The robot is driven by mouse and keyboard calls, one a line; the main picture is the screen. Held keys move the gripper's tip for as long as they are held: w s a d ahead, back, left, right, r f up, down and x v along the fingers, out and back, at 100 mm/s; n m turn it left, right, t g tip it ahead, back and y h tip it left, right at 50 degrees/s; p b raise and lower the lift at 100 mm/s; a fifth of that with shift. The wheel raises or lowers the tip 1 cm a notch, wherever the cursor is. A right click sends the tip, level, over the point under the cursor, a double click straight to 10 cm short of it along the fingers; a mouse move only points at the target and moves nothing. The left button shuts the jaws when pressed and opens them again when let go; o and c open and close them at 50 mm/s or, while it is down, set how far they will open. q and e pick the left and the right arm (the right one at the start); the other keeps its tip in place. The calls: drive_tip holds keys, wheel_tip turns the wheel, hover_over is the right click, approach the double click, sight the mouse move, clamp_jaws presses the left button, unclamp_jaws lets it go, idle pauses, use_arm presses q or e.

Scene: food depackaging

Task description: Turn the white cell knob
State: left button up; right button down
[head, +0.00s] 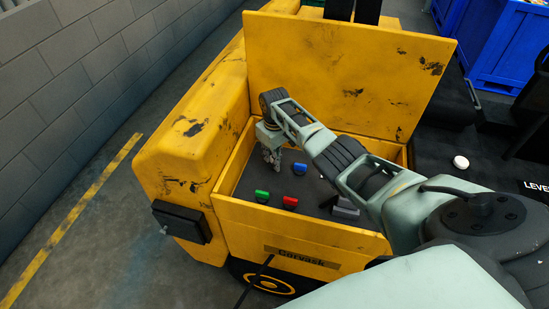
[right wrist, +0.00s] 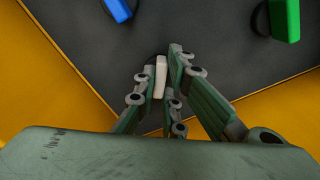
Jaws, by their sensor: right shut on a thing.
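The white cell knob (right wrist: 160,75) stands on the dark panel in the right wrist view, between the fingers of my right gripper (right wrist: 163,82). The fingers are closed on its sides. In the head view my right gripper (head: 272,157) points down into the back left corner of the yellow compartment, and it hides the white knob there. My left gripper is not in view.
A blue knob (head: 300,169), a green knob (head: 262,196) and a red knob (head: 290,202) sit on the same panel. Yellow walls (head: 235,160) border it, and an open yellow lid (head: 345,70) stands behind. A grey part (head: 345,208) lies to the right.

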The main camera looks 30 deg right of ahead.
drive_tip(key=n, duration=0.6)
drive_tip(key=shift+n, duration=0.4)
drive_tip(key=shift+r, duration=0.1)
idle(0.3)
drive_tip(key=c, duration=1.8)
unclamp_jaws()
drive_tip(key=shift+c, duration=0.2)
wheel_tip(320, 180, up, 12)
